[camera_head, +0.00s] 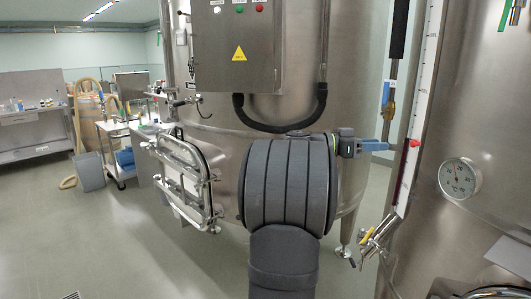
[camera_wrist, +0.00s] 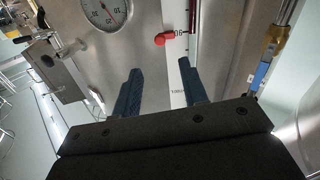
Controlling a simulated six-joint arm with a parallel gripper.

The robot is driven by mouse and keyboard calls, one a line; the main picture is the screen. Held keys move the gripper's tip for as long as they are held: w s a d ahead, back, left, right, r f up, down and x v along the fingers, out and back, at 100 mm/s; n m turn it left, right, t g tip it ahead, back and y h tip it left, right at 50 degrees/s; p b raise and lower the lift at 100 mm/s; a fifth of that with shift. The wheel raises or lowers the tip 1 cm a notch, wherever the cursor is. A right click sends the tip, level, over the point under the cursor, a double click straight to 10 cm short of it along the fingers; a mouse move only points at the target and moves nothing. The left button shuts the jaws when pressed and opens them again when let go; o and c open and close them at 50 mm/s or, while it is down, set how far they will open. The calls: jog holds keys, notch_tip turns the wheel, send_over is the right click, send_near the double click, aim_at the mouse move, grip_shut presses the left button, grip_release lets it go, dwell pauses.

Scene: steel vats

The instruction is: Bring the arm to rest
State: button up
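My gripper (camera_head: 378,146) is at the centre right of the head view, with its blue fingers pointing right toward the level gauge on the right-hand vat. In the wrist view the two blue fingers (camera_wrist: 161,68) stand apart with nothing between them, so it is open and empty. The white gauge scale (camera_head: 424,85) carries a red marker (camera_head: 414,143), just beyond the fingertips in the head view. The marker (camera_wrist: 164,39) also shows in the wrist view, above the fingers. The fingers appear clear of the gauge, but the exact gap cannot be told.
A steel vat (camera_head: 350,60) with a control box (camera_head: 236,45) and open hatch (camera_head: 185,175) stands behind my arm. The right-hand vat (camera_head: 480,110) bears a dial thermometer (camera_head: 459,178) and a yellow-handled valve (camera_head: 366,236).

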send_near(411, 144)
jog(key=d, duration=0.8)
jog(key=shift+w, duration=0.2)
notch_tip(411, 144, down, 8)
jog(key=s+a+m, duration=0.1)
jog(key=a, duration=3.1)
jog(key=shift+s+m, duration=0.3)
jog(key=shift+s, duration=0.05)
dwell(0.6)
jog(key=w+d+n, duration=0.1)
jog(key=d, duration=2)
jog(key=shift+d+n, duration=0.25)
jog(key=shift+n, duration=0.05)
jog(key=shift+w, duration=0.1)
